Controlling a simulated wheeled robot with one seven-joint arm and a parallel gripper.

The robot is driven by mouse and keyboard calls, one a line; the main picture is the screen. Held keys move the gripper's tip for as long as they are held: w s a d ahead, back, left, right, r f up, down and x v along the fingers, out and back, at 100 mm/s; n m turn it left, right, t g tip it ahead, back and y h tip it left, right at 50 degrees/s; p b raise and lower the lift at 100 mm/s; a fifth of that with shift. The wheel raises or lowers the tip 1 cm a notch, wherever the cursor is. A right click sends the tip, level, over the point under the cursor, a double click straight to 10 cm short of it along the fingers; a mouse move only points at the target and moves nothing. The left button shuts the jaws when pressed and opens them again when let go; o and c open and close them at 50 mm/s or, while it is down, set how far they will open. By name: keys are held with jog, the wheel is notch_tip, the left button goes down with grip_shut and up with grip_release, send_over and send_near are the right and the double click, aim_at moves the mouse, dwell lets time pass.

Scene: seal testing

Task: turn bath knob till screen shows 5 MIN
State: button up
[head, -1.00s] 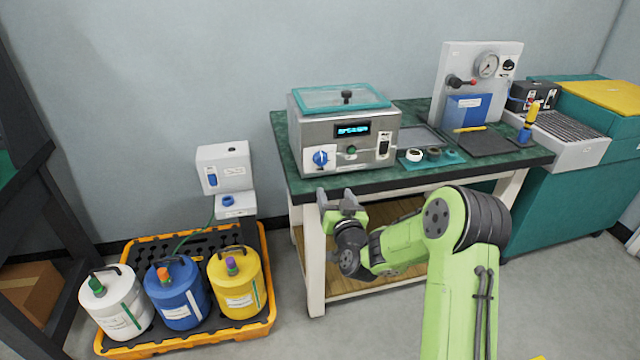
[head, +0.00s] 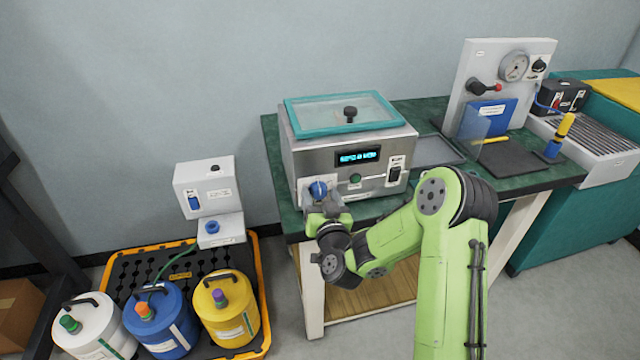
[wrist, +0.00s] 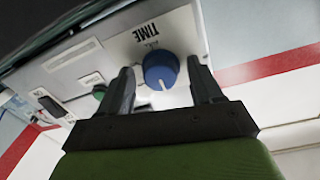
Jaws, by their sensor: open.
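The bath (head: 300,158) is a grey metal box with a teal-framed clear lid, standing on the green bench top. Its blue knob (head: 318,190) is on the lower left of the front panel. In the wrist view the blue knob (wrist: 161,70) sits under the label TIME, with a white pointer mark on its lower edge. The screen (head: 357,157) is lit with cyan characters too small to read. My gripper (head: 327,208) is right in front of the knob. In the wrist view my gripper (wrist: 163,88) is open, its fingers either side of the knob with visible gaps.
A green button (head: 355,180) and a black switch (head: 394,174) are right of the knob. A gauge panel (head: 462,75) stands at the back right. Several jugs, including a yellow one (head: 226,308), stand in a spill tray (head: 262,290) at the lower left.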

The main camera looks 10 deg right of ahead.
jog(key=shift+s+r, duration=0.1)
jog(key=c, duration=1.1)
jog(key=shift+o, duration=0.2)
jog(key=m, duration=0.5)
jog(key=shift+m+p, duration=0.3)
jog(key=m, duration=0.6)
jog(key=shift+d+y, duration=0.1)
jog(key=shift+y, duration=0.2)
jog(key=m, duration=0.6)
jog(key=shift+g, duration=0.3)
jog(key=m, duration=0.5)
jog(key=shift+y+b, duration=0.4)
jog(key=shift+m, duration=0.3)
